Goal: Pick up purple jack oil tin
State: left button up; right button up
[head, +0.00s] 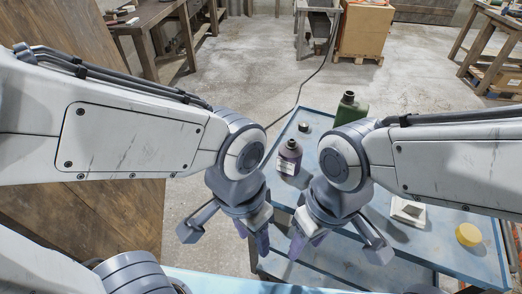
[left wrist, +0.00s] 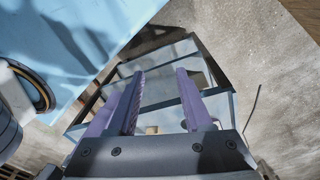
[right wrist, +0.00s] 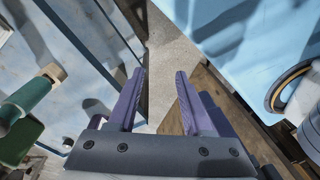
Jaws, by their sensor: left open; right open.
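The purple jack oil tin (head: 289,158) is a dark purple bottle with a black cap and a pale label. It stands upright near the left edge of the blue cart (head: 309,118) in the head view. My left gripper (head: 252,239) is in front of the cart, below and left of the tin in the picture, apart from it. Its fingers are spread and empty in the left wrist view (left wrist: 160,88). My right gripper (head: 307,243) is also nearer than the tin, apart from it, with spread, empty fingers in the right wrist view (right wrist: 160,92). I cannot make out the tin in either wrist view.
A green jug (head: 349,108) stands behind and right of the tin. A small black round thing (head: 304,128) lies behind it. A whitish block (head: 408,211) and a yellow round thing (head: 468,235) lie on the cart's right side.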

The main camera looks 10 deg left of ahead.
aim_at(288, 161)
jog(key=i, duration=0.45)
jog(key=z, duration=0.05)
jog(key=k, duration=0.5)
jog(key=z, duration=2.95)
jog(key=k, duration=1.6)
jog(key=u, duration=2.45)
